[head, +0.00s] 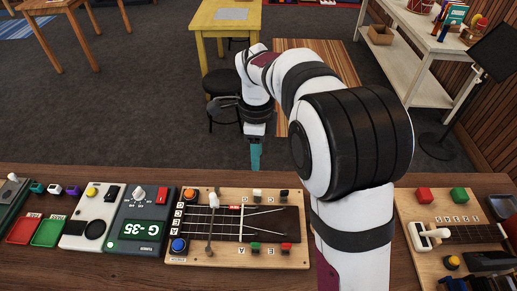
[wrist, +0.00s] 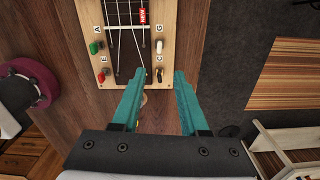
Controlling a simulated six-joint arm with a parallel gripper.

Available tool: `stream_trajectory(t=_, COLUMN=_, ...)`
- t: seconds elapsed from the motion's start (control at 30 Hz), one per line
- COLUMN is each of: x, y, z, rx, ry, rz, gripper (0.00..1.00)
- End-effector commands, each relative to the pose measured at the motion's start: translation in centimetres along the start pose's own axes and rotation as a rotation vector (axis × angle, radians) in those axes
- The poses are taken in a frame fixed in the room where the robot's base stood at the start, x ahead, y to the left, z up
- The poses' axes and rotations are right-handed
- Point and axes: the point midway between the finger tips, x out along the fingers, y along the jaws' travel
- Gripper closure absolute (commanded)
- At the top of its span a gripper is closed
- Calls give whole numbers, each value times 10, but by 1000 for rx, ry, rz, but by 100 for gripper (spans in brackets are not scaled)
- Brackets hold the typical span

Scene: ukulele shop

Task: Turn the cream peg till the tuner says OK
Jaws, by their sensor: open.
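The ukulele board (head: 190,258) lies on the bench, with strings and several pegs at its right end. The cream peg (head: 257,194) is on the far side, beside a dark peg (head: 284,195). A green peg (head: 255,247) and a red peg (head: 286,248) are on the near side. In the wrist view the cream peg (wrist: 159,46) is by the letter G. The tuner (head: 148,206) reads G -35. My gripper (head: 255,168) has teal fingers and hangs empty above the bench's far edge. In the wrist view my gripper (wrist: 160,73) is open, its fingertips close to the board's peg end.
On the board, a blue button (head: 179,245) and an upright lever (head: 211,215) stand left of the pegs. A second instrument board (head: 405,212) is at the right. Red and green trays (head: 47,232) are at the left. A yellow table (head: 212,24) stands beyond the bench.

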Motion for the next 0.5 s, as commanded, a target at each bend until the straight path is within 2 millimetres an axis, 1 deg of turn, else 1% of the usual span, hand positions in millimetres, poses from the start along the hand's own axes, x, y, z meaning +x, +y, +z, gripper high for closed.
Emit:
stream_trajectory(t=0.2, x=65, y=2, z=-1, rx=0, ry=1, rz=8, gripper=56)
stream_trajectory(t=0.3, x=94, y=3, z=-1, rx=0, ry=0, rz=7, gripper=56)
stream_trajectory(t=0.4, x=116, y=2, z=-1, rx=-1, ry=0, rz=5, gripper=56)
stream_trajectory(t=0.5, x=131, y=2, z=-1, rx=0, ry=-1, rz=4, gripper=56)
